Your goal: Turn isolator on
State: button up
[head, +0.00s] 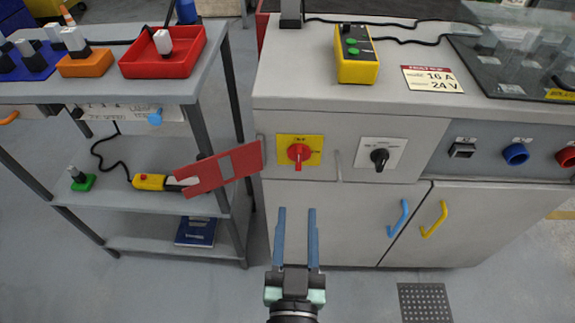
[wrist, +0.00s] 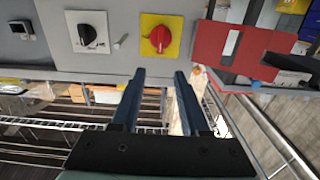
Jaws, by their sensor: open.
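The isolator is most likely the red rotary knob (head: 299,153) on a yellow square plate (head: 284,144) on the cabinet front; the knob's grip stands about upright. Its lettering is too small to read. In the wrist view the red knob (wrist: 158,39) lies just beyond my fingertips, uncovered. A black rotary knob (head: 379,157) on a white plate sits to its right in the head view; it also shows in the wrist view (wrist: 90,37). My gripper (head: 297,210) is open and empty, below the red knob and apart from it. Its two fingers show in the wrist view (wrist: 160,74).
A red slotted plate (head: 246,161) sticks out left of the yellow plate, beside the shelf cart (head: 205,87). A small pale peg (head: 338,165) stands between the knobs. Blue (head: 398,218) and yellow (head: 434,219) door handles are lower right.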

aim_at(299, 157)
jog(key=w+b, duration=0.2)
jog(key=w, duration=1)
jog(key=shift+w+f, duration=0.1)
jog(key=shift+w, duration=0.25)
grip_shut()
